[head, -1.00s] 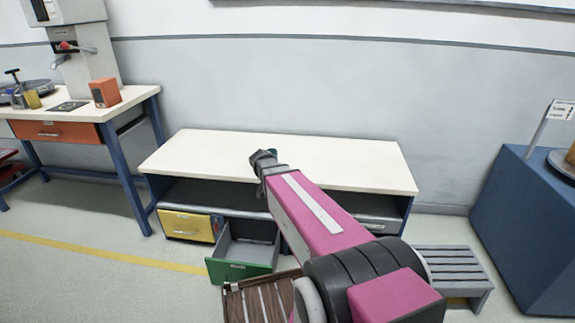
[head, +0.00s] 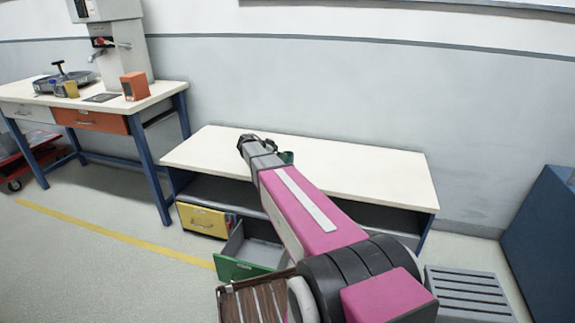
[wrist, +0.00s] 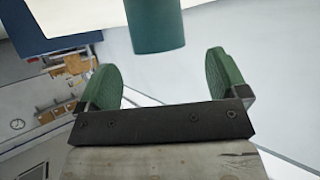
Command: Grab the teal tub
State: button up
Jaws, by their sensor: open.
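The teal tub (wrist: 157,25) shows at the top of the wrist view, a plain round-sided shape cut off by the frame edge. It lies ahead of the gap between my fingers and apart from both. In the head view a small part of the tub (head: 287,156) shows beside my arm, on the white bench top (head: 350,170); the rest is hidden. My gripper (wrist: 165,80) is open and empty, its green-padded fingers wide apart. In the head view my gripper (head: 258,142) is over the bench's back left part.
An open green drawer (head: 243,267) and a yellow drawer (head: 203,220) are under the bench. A brown slatted crate (head: 255,300) and a grey slatted step (head: 468,292) stand in front. A blue block (head: 545,245) is at right. The bench top's right part is clear.

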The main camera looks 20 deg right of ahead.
aim_at(288, 162)
jog(key=x, duration=0.5)
jog(key=shift+d+f, duration=0.1)
jog(key=shift+d, duration=0.3)
jog(key=c, duration=1)
